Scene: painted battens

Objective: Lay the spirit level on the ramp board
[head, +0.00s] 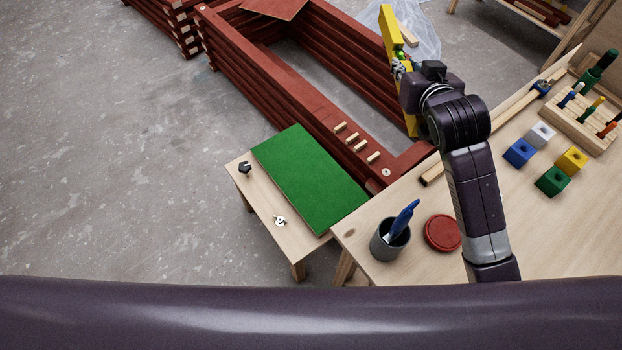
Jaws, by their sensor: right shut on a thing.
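The yellow spirit level (391,32) is held by my right gripper (398,68), which is shut around its middle. The level is long and steeply slanted in the picture, with a green vial near the grip. It is over the right side of the red batten frame; its lower end is partly hidden behind my gripper and arm. A flat green board (310,178), which may be the ramp board, lies on a low wooden stand, well below and left of the level. My left gripper is not in view.
Red stacked battens (290,92) form a frame, with a reddish board (273,7) across its far end. The workbench (400,270) holds a grey cup (388,243), a red disc (442,233), coloured blocks and a tool rack (583,122).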

